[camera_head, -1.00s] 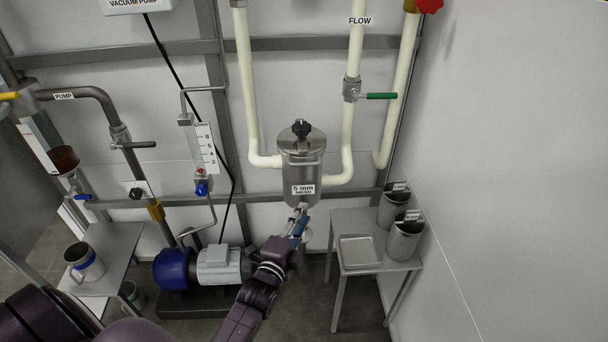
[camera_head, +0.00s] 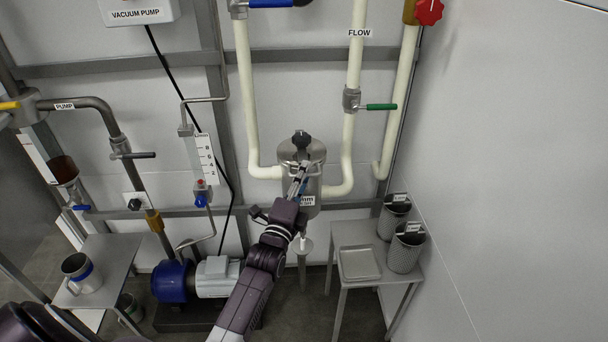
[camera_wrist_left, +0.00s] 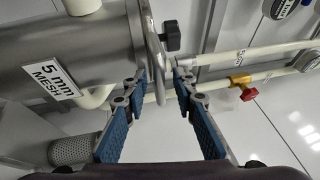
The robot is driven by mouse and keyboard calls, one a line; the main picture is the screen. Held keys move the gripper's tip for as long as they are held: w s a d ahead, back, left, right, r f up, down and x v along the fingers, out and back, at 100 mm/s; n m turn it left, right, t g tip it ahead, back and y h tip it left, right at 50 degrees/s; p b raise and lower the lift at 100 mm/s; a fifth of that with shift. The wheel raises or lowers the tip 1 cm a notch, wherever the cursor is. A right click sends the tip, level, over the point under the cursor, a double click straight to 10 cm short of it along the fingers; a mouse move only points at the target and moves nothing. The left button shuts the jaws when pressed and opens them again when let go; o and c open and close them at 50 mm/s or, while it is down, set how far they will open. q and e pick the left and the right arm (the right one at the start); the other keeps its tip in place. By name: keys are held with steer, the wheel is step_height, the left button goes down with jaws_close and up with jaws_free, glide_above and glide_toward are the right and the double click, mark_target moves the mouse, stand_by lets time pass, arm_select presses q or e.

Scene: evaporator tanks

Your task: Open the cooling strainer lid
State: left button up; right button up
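The cooling strainer (camera_head: 314,180) is a steel canister on white pipes, with a round lid (camera_head: 317,149) on top and a black knob (camera_head: 301,138) at the lid's centre. The lid appears seated. My left gripper (camera_head: 304,168) is in front of the strainer, just below the lid, hiding part of the body and its label. In the left wrist view, the gripper (camera_wrist_left: 160,82) is open, with blue-padded fingers apart. The lid's rim (camera_wrist_left: 152,45) shows between the fingertips; I cannot tell whether they touch it. The black knob (camera_wrist_left: 171,38) is beyond. My right gripper is not in view.
White pipes (camera_head: 347,150) flank the strainer. A green-handled valve (camera_head: 380,107) is on the right pipe. A table (camera_head: 345,232) at right holds a tray (camera_head: 359,264) and two mesh baskets (camera_head: 405,251). A pump (camera_head: 172,282) stands on the floor at lower left.

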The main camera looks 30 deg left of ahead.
arm_select(q)
jaws_close()
stand_by(0.4)
